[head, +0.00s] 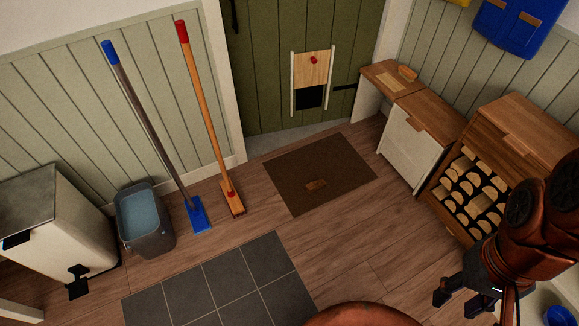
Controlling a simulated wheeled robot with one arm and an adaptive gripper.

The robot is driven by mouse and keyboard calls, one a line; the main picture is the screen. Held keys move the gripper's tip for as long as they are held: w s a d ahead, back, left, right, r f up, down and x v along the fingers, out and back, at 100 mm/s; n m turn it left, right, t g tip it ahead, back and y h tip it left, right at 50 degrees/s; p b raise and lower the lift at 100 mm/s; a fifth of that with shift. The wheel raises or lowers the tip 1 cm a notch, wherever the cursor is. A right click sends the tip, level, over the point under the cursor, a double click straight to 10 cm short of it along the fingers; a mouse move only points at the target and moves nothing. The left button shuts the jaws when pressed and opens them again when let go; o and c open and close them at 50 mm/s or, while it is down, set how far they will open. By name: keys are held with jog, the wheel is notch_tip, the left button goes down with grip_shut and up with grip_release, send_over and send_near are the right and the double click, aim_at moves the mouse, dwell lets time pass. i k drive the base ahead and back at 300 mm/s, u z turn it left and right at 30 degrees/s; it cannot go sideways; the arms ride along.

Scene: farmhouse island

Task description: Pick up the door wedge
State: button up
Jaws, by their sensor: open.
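A small brown wooden piece, which looks like the door wedge (317,184), lies on the dark brown doormat (290,174) in front of the green door. It is small in the view, so its exact shape is hard to tell. My gripper (457,306) is at the lower right, with its dark fingers apart and nothing seen between them. It is well to the right of the wedge and nearer to me, not touching it.
A blue-headed mop (196,214) and a wooden broom (232,197) lean on the left wall beside a grey bucket (146,221) and a bin (54,224). A wooden log rack (468,189) and cabinet (411,143) stand right. Floor between mat and gripper is clear.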

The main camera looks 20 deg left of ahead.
aim_at(314, 186)
jog(key=u, duration=0.8)
jog(key=i, duration=1)
jog(key=u, duration=1.5)
jog(key=i, duration=0.55)
jog(key=u, duration=0.35)
